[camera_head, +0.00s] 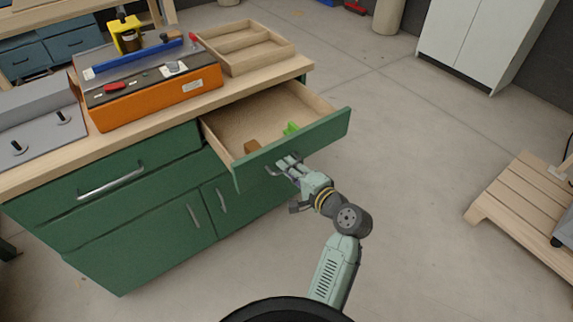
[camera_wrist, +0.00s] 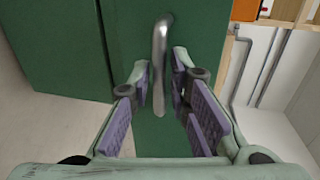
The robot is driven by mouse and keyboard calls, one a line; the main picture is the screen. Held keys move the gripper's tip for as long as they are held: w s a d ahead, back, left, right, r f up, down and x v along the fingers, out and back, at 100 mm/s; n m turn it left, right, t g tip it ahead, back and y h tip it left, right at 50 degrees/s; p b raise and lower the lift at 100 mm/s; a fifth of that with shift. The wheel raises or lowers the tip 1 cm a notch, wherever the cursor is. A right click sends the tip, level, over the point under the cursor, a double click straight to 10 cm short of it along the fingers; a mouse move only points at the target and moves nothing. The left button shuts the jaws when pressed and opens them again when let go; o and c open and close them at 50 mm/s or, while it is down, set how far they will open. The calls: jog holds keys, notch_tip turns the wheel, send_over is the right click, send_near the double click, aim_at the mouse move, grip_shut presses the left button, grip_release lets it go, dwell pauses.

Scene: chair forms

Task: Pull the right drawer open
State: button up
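The right drawer (camera_head: 325,131) is pulled well out of the green cabinet, its wooden inside showing. My gripper (camera_head: 288,164) is at the metal handle (camera_head: 271,170) on the drawer's front. In the wrist view, the handle (camera_wrist: 161,50) stands between the two fingers of my gripper (camera_wrist: 162,78). The fingers are apart, with narrow gaps showing beside the handle, so they do not look clamped on it. In the head view, my gripper hides part of the handle.
The left drawer (camera_head: 140,180) is shut, with cabinet doors (camera_head: 155,238) below. An orange machine (camera_head: 160,100) and a wooden tray (camera_head: 262,62) stand on the worktop. The floor right of the drawer is clear as far as a wooden pallet (camera_head: 520,200).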

jog(key=shift+w+a+f, duration=0.15)
jog(key=shift+w+a, duration=0.2)
jog(key=shift+w, duration=0.15)
jog(key=shift+c, duration=0.4)
grip_shut()
